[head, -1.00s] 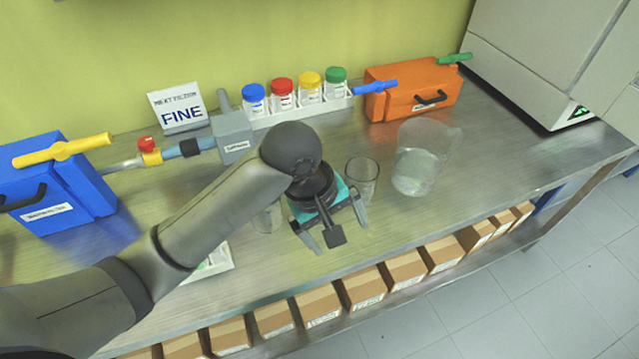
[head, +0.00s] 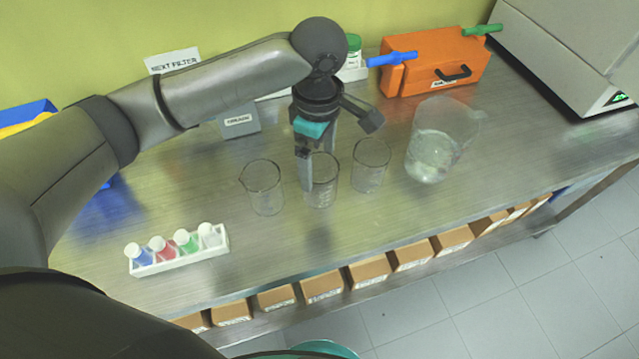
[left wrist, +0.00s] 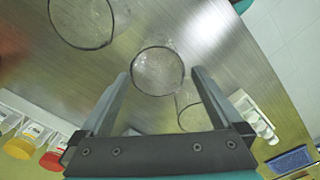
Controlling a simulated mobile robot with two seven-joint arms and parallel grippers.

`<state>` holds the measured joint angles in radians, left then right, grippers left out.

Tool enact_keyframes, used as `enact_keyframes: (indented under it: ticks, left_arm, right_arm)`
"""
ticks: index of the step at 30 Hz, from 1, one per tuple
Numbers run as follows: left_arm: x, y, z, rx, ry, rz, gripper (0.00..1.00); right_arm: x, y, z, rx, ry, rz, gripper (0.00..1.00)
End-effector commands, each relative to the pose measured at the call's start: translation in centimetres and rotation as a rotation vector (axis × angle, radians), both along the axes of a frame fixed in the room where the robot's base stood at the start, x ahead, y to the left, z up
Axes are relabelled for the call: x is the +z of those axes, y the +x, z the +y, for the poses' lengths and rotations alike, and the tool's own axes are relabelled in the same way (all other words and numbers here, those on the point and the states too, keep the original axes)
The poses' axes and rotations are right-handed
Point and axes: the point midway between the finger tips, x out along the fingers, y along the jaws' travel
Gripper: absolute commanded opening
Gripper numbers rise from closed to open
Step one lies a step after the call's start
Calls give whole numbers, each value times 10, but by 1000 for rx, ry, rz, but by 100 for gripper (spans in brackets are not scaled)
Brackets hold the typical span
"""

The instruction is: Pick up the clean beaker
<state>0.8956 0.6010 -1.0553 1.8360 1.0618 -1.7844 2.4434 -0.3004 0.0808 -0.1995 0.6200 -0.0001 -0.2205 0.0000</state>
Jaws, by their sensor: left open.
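Three small clear glass beakers stand upright on the steel bench: a left one (head: 263,190), a middle one (head: 321,184) and a right one (head: 370,168). All look empty; I cannot tell which one is the clean beaker. A larger beaker (head: 436,148) with clear liquid stands to their right. My left gripper (head: 337,146) is open, just behind the middle and right beakers. In the left wrist view, one empty beaker (left wrist: 157,72) shows between the open fingers (left wrist: 158,78), not gripped. Another beaker (left wrist: 188,112) is partly hidden behind the right finger. My right gripper is not in view.
A white rack (head: 180,252) of small coloured vials lies at the front left. An orange case (head: 432,72) stands at the back, beside a large grey machine (head: 565,50). My left arm hides most of the lidded jars. The front right of the bench (head: 480,190) is clear.

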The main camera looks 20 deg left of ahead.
Motion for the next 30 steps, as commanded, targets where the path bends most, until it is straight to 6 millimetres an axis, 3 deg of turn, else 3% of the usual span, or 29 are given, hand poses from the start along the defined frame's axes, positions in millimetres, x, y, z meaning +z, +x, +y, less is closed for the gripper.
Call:
enact_keyframes:
  ticks: [3, 10, 18, 27, 30]
  left_arm:
    - [-19, 0, 0, 1, 0, 0, 100]
    - [-34, 1, 0, 0, 0, -1, 100]
    - [-73, 2, -1, -1, 0, -1, 100]
    - [-79, 2, -1, -2, -1, -3, 100]
    - [-79, 2, -1, -2, -1, -3, 91]
  right_arm:
    - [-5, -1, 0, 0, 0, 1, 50]
    - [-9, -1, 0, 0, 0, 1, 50]
    - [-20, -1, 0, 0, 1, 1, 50]
    - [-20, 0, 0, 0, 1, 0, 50]
    - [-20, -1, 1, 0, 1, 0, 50]
